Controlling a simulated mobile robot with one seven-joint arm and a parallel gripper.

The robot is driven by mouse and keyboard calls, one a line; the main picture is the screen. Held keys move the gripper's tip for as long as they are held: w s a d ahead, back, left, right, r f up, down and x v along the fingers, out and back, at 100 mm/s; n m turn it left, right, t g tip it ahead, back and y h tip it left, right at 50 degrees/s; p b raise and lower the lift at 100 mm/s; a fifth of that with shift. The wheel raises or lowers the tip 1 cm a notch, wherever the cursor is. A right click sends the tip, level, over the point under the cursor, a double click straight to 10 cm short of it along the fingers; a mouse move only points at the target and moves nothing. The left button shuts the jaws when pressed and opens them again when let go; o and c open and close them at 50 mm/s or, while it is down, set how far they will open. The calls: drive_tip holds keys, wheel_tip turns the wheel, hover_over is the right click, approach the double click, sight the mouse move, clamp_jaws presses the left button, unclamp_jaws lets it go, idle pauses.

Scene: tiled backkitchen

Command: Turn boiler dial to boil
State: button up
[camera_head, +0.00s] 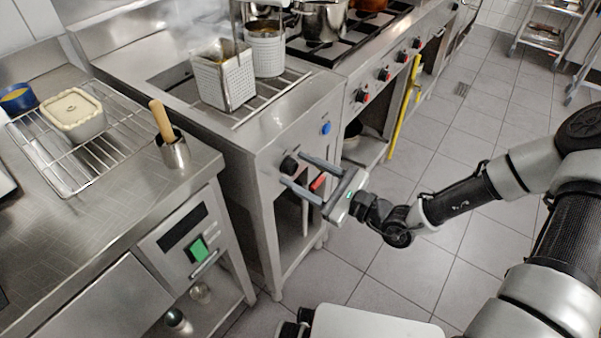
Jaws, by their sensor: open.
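The boiler (262,140) is a steel unit with perforated baskets on top. A black dial (289,164) sits on its front panel, with its round face showing. My gripper (293,168) is open, with its two grey fingers pointing left at the dial. One fingertip is just above the dial and the other just below it, so the dial appears between them. I cannot tell whether either finger touches it. Any marks around the dial are too small to read.
A blue button (326,128) and a red switch (318,182) are close to the fingers. A counter (205,160) with a rack (130,150) stands at left. A stove (375,60) with red-marked knobs stands beyond the boiler.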

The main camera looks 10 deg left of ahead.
drive_tip(key=shift+a, duration=0.1)
drive_tip(key=c, duration=1)
drive_tip(key=shift+c, duration=0.2)
drive_tip(key=shift+r+p, duration=0.1)
drive_tip(key=shift+p, duration=0.25)
drive_tip(key=shift+r+m+p, duration=0.15)
drive_tip(key=shift+m+p, duration=0.45)
drive_tip(key=shift+p, duration=0.15)
drive_tip(key=m+p, duration=0.3)
drive_tip(key=p, duration=0.1)
drive_tip(key=m+p, duration=0.3)
drive_tip(key=m, duration=0.1)
drive_tip(key=shift+w+m, duration=0.1)
drive_tip(key=shift+m, duration=0.2)
drive_tip(key=shift+f+m+p, duration=0.2)
drive_tip(key=shift+m+p, duration=0.85)
drive_tip(key=shift+m, duration=0.45)
